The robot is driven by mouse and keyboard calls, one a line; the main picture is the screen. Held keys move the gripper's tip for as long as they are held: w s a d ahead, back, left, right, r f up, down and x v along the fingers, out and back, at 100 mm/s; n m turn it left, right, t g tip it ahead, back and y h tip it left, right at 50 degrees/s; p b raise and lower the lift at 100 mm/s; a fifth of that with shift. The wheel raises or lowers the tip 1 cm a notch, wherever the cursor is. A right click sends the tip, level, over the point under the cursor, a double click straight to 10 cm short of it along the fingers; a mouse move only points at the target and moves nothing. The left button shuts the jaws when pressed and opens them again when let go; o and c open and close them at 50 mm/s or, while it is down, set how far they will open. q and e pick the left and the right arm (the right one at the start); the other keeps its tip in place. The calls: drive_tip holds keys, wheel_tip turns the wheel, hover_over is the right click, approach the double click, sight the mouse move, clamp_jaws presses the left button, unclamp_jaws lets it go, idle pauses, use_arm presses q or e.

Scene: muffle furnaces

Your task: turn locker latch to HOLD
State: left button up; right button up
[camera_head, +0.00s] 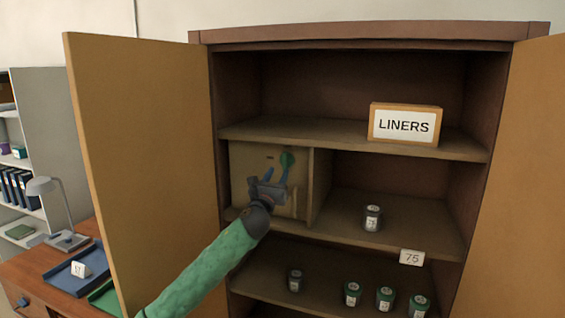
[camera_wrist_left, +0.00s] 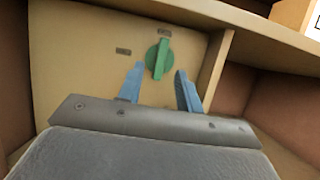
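The locker (camera_head: 240,165) is a tan box with a flat front in the left part of the cabinet's middle shelf. Its green round latch (camera_head: 287,159) has a raised grip bar, which stands nearly upright in the left wrist view (camera_wrist_left: 159,58). Small dark labels sit above and to the left of the latch, too small to read. My left gripper (camera_head: 277,174) is open, its two blue fingers pointing at the locker front. In the left wrist view the fingers (camera_wrist_left: 160,88) are on either side of and just below the latch, with nothing between them. My right gripper is out of view.
The open cabinet doors (camera_head: 140,150) flank the shelves. A LINERS sign (camera_head: 404,124) stands on the upper shelf. A dark jar (camera_head: 372,218) stands right of the locker; several jars (camera_head: 385,298) stand below, near a 75 card (camera_head: 412,257). A desk with a lamp (camera_head: 55,210) is at left.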

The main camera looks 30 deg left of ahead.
sight(285, 161)
use_arm(q)
drive_tip(key=p+x, duration=0.2)
drive_tip(key=x, duration=0.2)
drive_tip(key=shift+w+d+r, duration=0.1)
drive_tip(key=shift+w+r, duration=0.15)
drive_tip(key=shift+w, duration=0.05)
drive_tip(key=shift+w+a+p, duration=0.2)
drive_tip(key=shift+w+p, duration=0.1)
drive_tip(key=shift+w, duration=0.1)
drive_tip(key=shift+d, duration=0.1)
clamp_jaws()
